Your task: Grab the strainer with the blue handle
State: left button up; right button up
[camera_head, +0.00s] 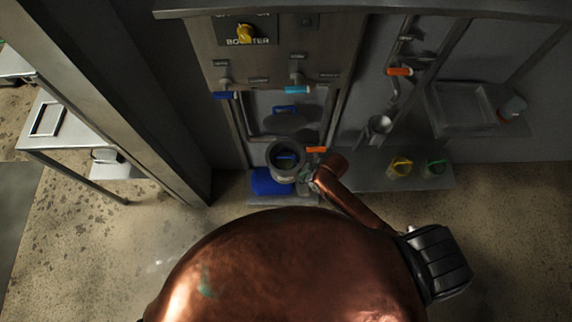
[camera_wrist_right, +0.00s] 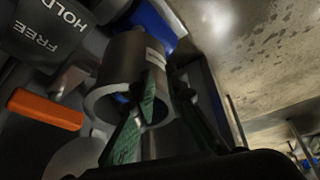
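The strainer shows only as a blue handle (camera_head: 286,157) inside the mouth of a grey cylindrical housing (camera_head: 272,152). In the right wrist view a bit of the blue handle (camera_wrist_right: 122,98) shows inside the housing, partly behind a finger. The strainer's body is hidden. My right gripper (camera_head: 308,174) is beside the housing at its right. In the wrist view its green-padded fingers (camera_wrist_right: 166,88) stand apart at the housing's rim, one across the mouth and one at the outer side. I cannot tell whether they touch it. My left gripper is not in view.
An orange handle (camera_wrist_right: 45,109) is close to the gripper. Yellow-handled (camera_head: 400,167) and green-handled (camera_head: 435,168) pieces stand on the right shelf. A grey post (camera_head: 120,110) rises at left.

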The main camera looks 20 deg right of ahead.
aim_at(285, 157)
jog(key=w+a+n, duration=0.1)
jog(key=w+n, duration=0.4)
jog(key=w, duration=0.6)
jog(key=shift+y, duration=0.3)
jog(key=b+x, duration=0.1)
jog(key=x, duration=0.2)
jog(key=b+x, duration=0.2)
jog(key=x, duration=0.1)
jog(key=shift+w+a+f, duration=0.2)
jog(key=shift+w+a, duration=0.1)
jog(key=shift+a, duration=0.05)
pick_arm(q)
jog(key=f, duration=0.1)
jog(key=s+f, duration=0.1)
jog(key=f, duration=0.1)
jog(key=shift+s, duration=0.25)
pick_arm(e)
grip_shut()
jog(key=shift+r, duration=0.1)
